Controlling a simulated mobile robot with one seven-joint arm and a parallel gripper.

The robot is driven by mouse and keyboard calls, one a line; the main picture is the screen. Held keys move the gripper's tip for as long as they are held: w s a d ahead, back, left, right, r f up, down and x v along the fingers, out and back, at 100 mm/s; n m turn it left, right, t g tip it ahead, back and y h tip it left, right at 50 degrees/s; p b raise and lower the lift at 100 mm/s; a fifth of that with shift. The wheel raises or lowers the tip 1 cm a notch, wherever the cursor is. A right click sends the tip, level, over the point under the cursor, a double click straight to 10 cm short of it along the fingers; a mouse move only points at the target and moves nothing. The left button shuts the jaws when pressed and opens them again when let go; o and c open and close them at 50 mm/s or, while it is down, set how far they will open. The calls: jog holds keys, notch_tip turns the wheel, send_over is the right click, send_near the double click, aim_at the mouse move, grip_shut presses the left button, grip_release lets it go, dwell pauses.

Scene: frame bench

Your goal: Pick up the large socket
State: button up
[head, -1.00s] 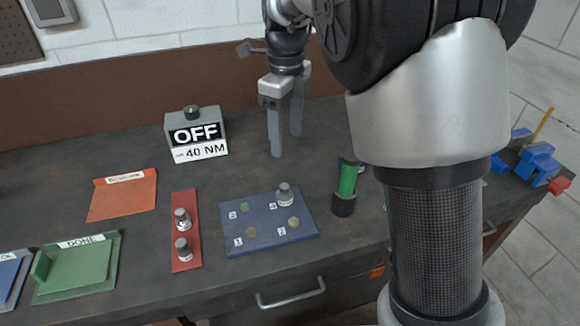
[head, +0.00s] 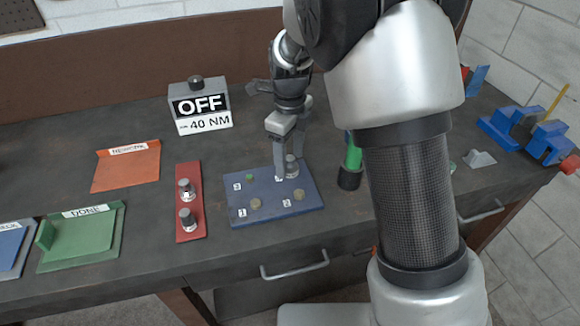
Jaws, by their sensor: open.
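A blue plate (head: 242,213) with numbered spots lies on the bench. A grey metal socket (head: 292,168) stands upright at its back right spot. My gripper (head: 288,167) points down over that spot, open, with its fingers close beside the socket and partly hiding it. I cannot tell whether they touch it. Two more metal sockets stand on a red strip to the left, one at the back (head: 185,188) and one in front (head: 187,219). The sizes are hard to compare, so I cannot tell for certain which is the large one.
A grey box reading OFF and 40 NM (head: 200,106) stands behind. Orange (head: 126,166) and green DONE (head: 82,237) trays lie left. A green and black cylinder (head: 350,175) stands right of the plate, partly behind my arm. A blue vise (head: 548,142) is far right.

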notch_tip(320, 180, down, 2)
jog(key=shift+c, duration=0.2)
jog(key=c, duration=1.2)
jog(key=shift+o, duration=0.2)
jog(key=shift+r, duration=0.15)
